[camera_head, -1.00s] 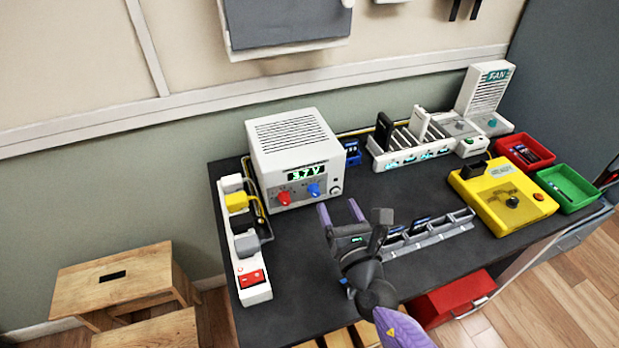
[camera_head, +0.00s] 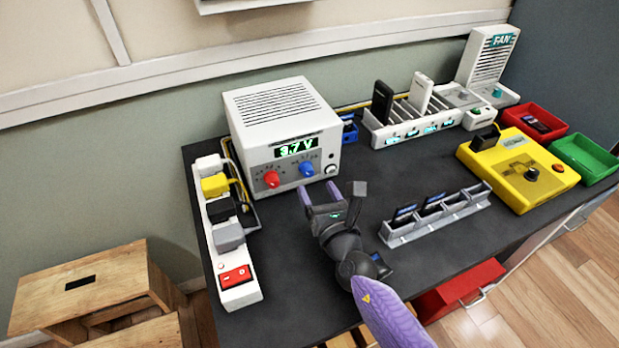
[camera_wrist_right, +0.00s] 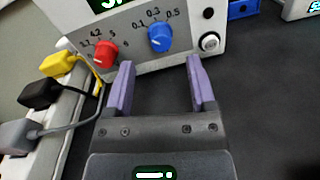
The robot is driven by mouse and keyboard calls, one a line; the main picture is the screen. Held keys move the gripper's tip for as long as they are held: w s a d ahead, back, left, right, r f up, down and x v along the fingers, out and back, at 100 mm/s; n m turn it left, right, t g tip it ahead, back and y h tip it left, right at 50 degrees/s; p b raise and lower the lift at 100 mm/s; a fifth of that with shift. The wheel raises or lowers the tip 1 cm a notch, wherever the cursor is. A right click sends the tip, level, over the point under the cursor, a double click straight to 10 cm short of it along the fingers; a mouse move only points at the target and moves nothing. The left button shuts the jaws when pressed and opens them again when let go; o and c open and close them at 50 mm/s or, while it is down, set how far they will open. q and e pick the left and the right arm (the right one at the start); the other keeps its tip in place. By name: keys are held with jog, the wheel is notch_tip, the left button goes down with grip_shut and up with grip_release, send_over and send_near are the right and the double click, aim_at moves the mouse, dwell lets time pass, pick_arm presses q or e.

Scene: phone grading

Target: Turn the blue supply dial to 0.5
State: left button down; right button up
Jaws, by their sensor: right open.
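The white supply box (camera_head: 283,120) stands at the back left of the dark bench, its green display reading 3.7 V. Its blue dial (camera_head: 306,169) is on the front, right of a red dial (camera_head: 271,179). In the wrist view the blue dial (camera_wrist_right: 160,37) has marks 0.1, 0.3 and 0.5 above it; its exact setting is hard to read. My right gripper (camera_head: 332,190) is open and empty in front of the supply. In the wrist view its purple fingers (camera_wrist_right: 160,63) point at the panel, one each side of the blue dial's line, short of it. My left gripper is out of view.
A white power strip (camera_head: 240,292) with plugs and cables lies left of the supply. A round button (camera_wrist_right: 209,42) sits right of the blue dial. A grey slotted holder (camera_head: 437,222) and yellow tester (camera_head: 548,185) stand to the right.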

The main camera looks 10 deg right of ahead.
aim_at(309, 174)
jog(key=w, duration=0.1)
jog(key=w+b, duration=0.1)
jog(key=w, duration=0.2)
jog(key=shift+w+a+f, duration=0.15)
jog(key=shift+a, duration=0.15)
jog(key=shift+w, duration=0.35)
grip_shut()
